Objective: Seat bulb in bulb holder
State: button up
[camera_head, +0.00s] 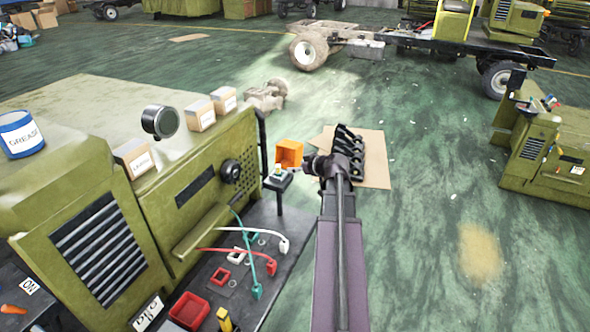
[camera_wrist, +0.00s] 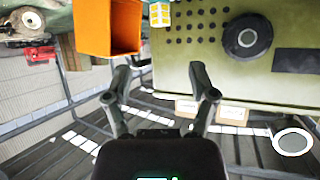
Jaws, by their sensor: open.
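I cannot pick out a bulb for certain in either view. A round black-rimmed lamp housing (camera_head: 160,122) stands on the olive machine; I cannot tell if it is the bulb holder. In the head view my gripper (camera_head: 310,166) is beside an orange box (camera_head: 289,153). The box also shows at the upper left of the wrist view (camera_wrist: 108,28).
The olive machine (camera_head: 215,185) with a black knob (camera_head: 230,172) is to the left. A small yellow-and-white item (camera_head: 278,171) sits on a dark stand near the orange box. Cartons (camera_head: 200,114) are on the machine. Black parts lie on cardboard (camera_head: 375,160) beyond my arm.

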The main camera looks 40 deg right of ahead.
jog(key=shift+w, duration=0.1)
jog(key=w+a+f+n+g+y, duration=0.1)
jog(key=w+a+f+g+y, duration=0.15)
jog(key=a, duration=0.95)
jog(key=w+a+f+g+y, duration=0.1)
jog(key=a+f+g, duration=0.25)
jog(key=a, duration=0.95)
jog(key=s+a+f+g+h, duration=0.1)
jog(key=s+a+g, duration=0.1)
jog(key=a, duration=0.4)
jog(key=s+a+f+g+h, duration=0.1)
jog(key=s+a+g, duration=0.1)
jog(key=s+a, duration=0.2)
jog(key=s+a+f+m+g+h, duration=0.1)
jog(key=s+a+g, duration=0.1)
jog(key=a, duration=0.7)
jog(key=shift+s+a+f, duration=0.3)
jog(key=shift+s+f, duration=0.05)
jog(key=shift+s, duration=0.45)
jog(key=shift+h, duration=0.25)
